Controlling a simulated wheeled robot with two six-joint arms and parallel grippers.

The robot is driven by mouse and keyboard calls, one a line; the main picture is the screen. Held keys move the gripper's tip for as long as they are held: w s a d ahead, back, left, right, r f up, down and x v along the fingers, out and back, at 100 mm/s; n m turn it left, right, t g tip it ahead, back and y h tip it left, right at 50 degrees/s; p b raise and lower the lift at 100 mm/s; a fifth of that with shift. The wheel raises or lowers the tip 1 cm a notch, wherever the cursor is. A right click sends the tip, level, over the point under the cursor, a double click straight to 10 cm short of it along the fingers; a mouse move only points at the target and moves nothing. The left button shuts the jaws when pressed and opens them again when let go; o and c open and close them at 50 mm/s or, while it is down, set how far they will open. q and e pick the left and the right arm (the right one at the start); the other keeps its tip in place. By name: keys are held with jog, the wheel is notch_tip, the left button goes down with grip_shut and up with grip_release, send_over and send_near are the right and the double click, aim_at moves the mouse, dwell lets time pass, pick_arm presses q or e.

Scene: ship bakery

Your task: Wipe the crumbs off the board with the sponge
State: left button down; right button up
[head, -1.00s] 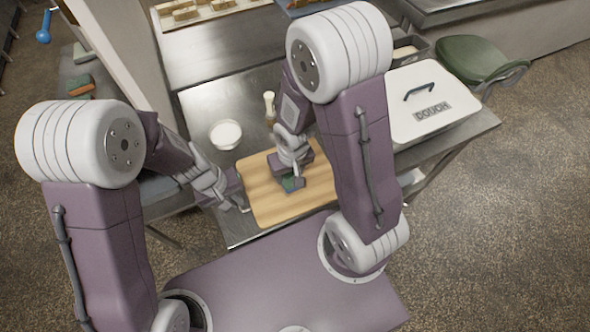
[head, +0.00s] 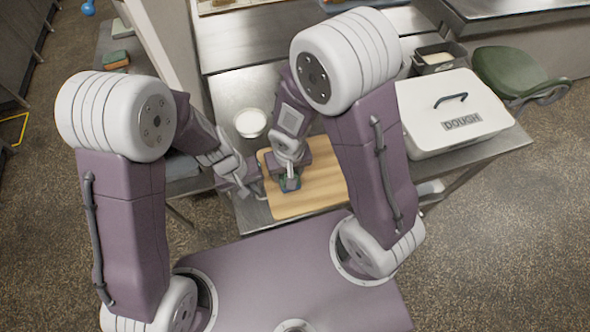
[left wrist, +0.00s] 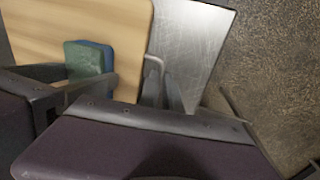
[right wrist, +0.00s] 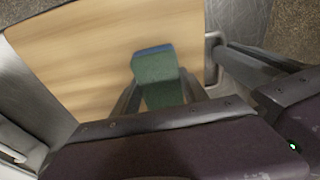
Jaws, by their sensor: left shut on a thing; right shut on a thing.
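The wooden board (head: 315,195) lies on the steel table. A metal handle (left wrist: 154,64) stands at its left edge and also shows in the right wrist view (right wrist: 211,40). My left gripper (head: 256,193) is shut on this handle. My right gripper (head: 290,179) is shut on the sponge, green with a blue layer, over the left part of the board. The sponge (right wrist: 158,78) shows clearly in the right wrist view and also in the left wrist view (left wrist: 84,60). It appears to be at the board's surface. I cannot make out any crumbs.
A white bowl (head: 250,123) stands behind the board's left end. A large white dough box (head: 455,110) stands on the table to the right, with a dark bin (head: 438,58) behind it. A green stool (head: 518,75) stands at the far right.

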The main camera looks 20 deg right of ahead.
aim_at(329, 167)
jog(key=shift+f, duration=0.1)
jog(key=shift+s+d, duration=0.15)
jog(key=shift+d, duration=2.4)
pick_arm(q)
jog(key=shift+a, duration=0.1)
pick_arm(e)
jog(key=shift+s+d, duration=0.2)
jog(key=shift+d, duration=3.65)
jog(key=shift+r, duration=3.15)
